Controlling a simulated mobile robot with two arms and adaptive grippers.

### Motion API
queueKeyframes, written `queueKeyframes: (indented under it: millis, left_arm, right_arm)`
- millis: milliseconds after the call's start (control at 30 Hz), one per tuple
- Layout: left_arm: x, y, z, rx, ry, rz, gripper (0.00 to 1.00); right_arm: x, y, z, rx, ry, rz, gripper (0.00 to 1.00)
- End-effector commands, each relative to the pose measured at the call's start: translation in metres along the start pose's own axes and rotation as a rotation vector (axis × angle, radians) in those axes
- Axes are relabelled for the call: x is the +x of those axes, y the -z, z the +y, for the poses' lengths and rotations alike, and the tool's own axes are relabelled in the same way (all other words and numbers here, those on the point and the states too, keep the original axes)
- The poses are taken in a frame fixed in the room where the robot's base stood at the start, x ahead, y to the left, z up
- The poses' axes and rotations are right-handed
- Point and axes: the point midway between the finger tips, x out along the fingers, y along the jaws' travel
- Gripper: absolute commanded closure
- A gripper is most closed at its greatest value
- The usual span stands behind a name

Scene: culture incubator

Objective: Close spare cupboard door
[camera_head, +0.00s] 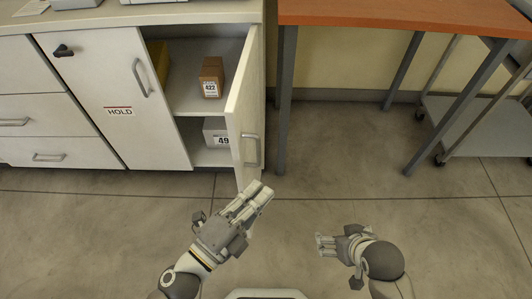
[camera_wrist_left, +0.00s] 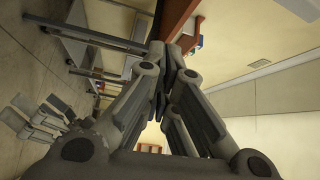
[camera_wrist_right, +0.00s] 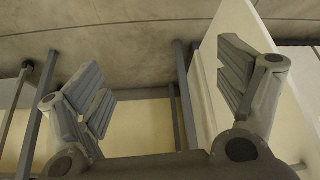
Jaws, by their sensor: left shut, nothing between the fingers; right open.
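The open white cupboard door (camera_head: 243,115) stands swung out toward me from the right side of its compartment, with a grey bar handle (camera_head: 250,150) on its face. My left gripper (camera_head: 260,192) is shut and empty, its fingertips close to the door's lower near corner in the head view; I cannot tell whether they touch. Its closed fingers also fill the left wrist view (camera_wrist_left: 172,55). My right gripper (camera_head: 324,244) is open and empty, lower and to the right of the door. The right wrist view shows a white panel, apparently the door (camera_wrist_right: 262,20), behind one finger.
Inside the compartment are a brown box (camera_head: 211,77) on the shelf, a grey box (camera_head: 216,133) below and a yellow item (camera_head: 159,60). A shut door marked HOLD (camera_head: 100,90) is at left. An orange-topped table (camera_head: 400,14) stands at right. The floor between is clear.

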Motion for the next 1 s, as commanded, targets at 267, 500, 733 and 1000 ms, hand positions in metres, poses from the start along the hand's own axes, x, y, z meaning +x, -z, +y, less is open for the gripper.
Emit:
queueKeyframes:
  millis: [267, 500, 733, 1000]
  left_arm:
    - [-0.006, -0.003, 0.014, 0.115, -0.075, -0.032, 1.0]
    - [0.009, -0.004, 0.014, 0.117, -0.075, -0.033, 1.0]
    - [0.035, -0.005, 0.015, 0.116, -0.073, -0.032, 1.0]
    - [0.071, -0.006, 0.017, 0.116, -0.073, -0.032, 1.0]
  right_arm:
    - [-0.01, -0.048, 0.005, 0.008, -0.009, -0.213, 0.1]
    - [0.006, -0.056, 0.004, 0.007, -0.007, -0.228, 0.1]
    - [0.034, -0.071, 0.003, 0.004, -0.004, -0.244, 0.1]
    - [0.063, -0.094, 0.001, 0.002, 0.0, -0.262, 0.1]
